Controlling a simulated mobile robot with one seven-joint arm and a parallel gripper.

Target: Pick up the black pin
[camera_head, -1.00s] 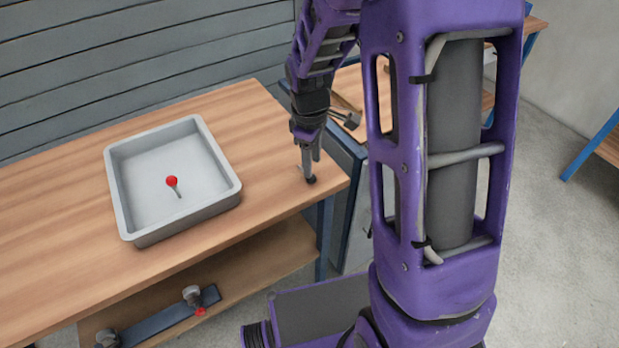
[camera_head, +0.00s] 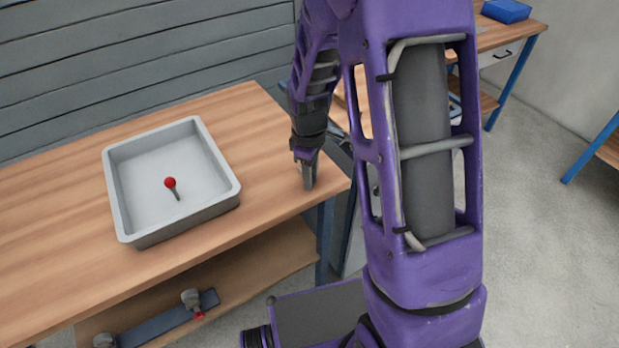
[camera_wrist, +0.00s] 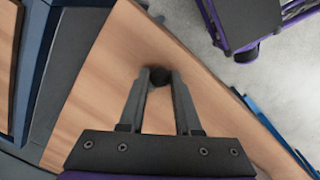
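The black pin (camera_wrist: 160,76) shows in the wrist view as a dark round head between the two fingertips. Its shank is hidden from the wrist camera. My gripper (camera_wrist: 160,74) points down over the table's right corner, and its fingers appear to touch the head on both sides, shut on it. In the head view my gripper (camera_head: 309,182) is low at the tabletop, and the pin is hidden by the fingers there. I see no lift off the table.
A grey tray (camera_head: 128,222) stands on the wooden table (camera_head: 262,125) to the left, with a red-headed pin (camera_head: 170,184) inside it. The tabletop between tray and gripper is clear. A shelf below holds a dark bar (camera_head: 165,322).

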